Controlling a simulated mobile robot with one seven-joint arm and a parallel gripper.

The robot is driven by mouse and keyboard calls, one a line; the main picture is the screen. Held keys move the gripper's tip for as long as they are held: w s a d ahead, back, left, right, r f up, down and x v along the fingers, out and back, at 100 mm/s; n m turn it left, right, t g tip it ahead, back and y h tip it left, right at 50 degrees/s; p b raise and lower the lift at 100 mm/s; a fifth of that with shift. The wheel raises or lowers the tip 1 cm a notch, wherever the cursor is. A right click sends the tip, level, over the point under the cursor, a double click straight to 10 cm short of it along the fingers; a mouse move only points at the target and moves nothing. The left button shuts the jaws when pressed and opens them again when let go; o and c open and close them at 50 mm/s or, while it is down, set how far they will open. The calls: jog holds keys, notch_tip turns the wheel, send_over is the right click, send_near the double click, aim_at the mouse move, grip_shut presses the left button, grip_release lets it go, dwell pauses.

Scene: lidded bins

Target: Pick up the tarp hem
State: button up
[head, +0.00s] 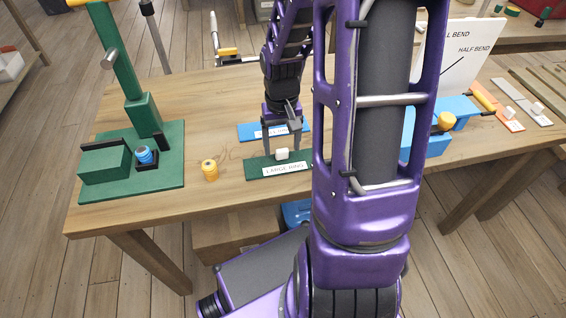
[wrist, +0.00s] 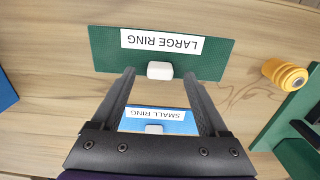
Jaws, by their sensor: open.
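No tarp hem is recognisable in either view. My gripper (head: 282,150) is open, pointing down over the table. In the wrist view its two fingers (wrist: 158,74) are apart with nothing held between them. A small white block (head: 282,154) sits on a green plate (head: 256,164) labelled LARGE RING. In the wrist view the block (wrist: 159,70) appears just beyond the fingertips. A blue plate (head: 248,131) labelled SMALL RING lies behind the green one. It shows between the fingers in the wrist view (wrist: 172,127), with another white block (wrist: 154,129) on it.
A green press-like stand (head: 170,180) with a blue ribbed piece (head: 145,154) stands at the left. A blue fixture (head: 455,108) and a white board (head: 465,60) are at the right. Bare wood (head: 225,100) lies behind the plates.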

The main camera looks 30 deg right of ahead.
jog(key=shift+f, duration=0.45)
grip_shut()
jog(key=shift+r, duration=0.15)
